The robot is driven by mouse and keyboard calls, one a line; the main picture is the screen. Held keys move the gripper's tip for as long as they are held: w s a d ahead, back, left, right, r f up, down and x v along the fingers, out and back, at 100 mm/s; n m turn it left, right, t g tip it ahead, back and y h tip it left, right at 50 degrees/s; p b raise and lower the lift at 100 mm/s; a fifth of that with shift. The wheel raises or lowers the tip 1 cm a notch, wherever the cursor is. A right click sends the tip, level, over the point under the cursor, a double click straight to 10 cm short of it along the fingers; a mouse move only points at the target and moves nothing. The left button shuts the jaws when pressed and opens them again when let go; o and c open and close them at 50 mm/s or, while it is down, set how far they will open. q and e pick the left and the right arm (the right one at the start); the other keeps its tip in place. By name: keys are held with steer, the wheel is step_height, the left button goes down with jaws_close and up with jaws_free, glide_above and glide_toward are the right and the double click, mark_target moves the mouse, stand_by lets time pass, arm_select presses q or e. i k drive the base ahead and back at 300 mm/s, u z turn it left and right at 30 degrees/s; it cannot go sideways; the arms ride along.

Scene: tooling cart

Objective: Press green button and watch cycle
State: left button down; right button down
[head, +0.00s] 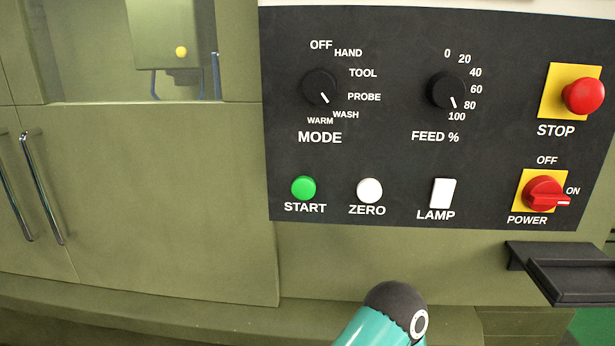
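The green START button (303,188) sits at the lower left of the dark control panel (390,150), with nothing touching it. It looks unlit, but I cannot tell for sure. Behind the machine window (120,70), at upper left, a box-like part with a yellow dot (181,52) and blue bars is visible. I cannot see any motion from this single frame. Neither of my grippers is in view. A teal arm link of mine with a dark rounded cap shows at the bottom centre, below the panel.
Nearby are the white ZERO button (369,190), LAMP switch (443,193), MODE knob (320,87) pointing toward WASH, FEED knob (446,90) near 100, red STOP button (583,96) and POWER switch (544,194) at ON. A black shelf (570,275) juts out at lower right.

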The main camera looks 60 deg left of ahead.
mark_target(302, 187)
steer(key=u, duration=0.95)
steer(key=k, duration=0.45)
steer(key=i, duration=0.5)
steer(key=z, duration=0.05)
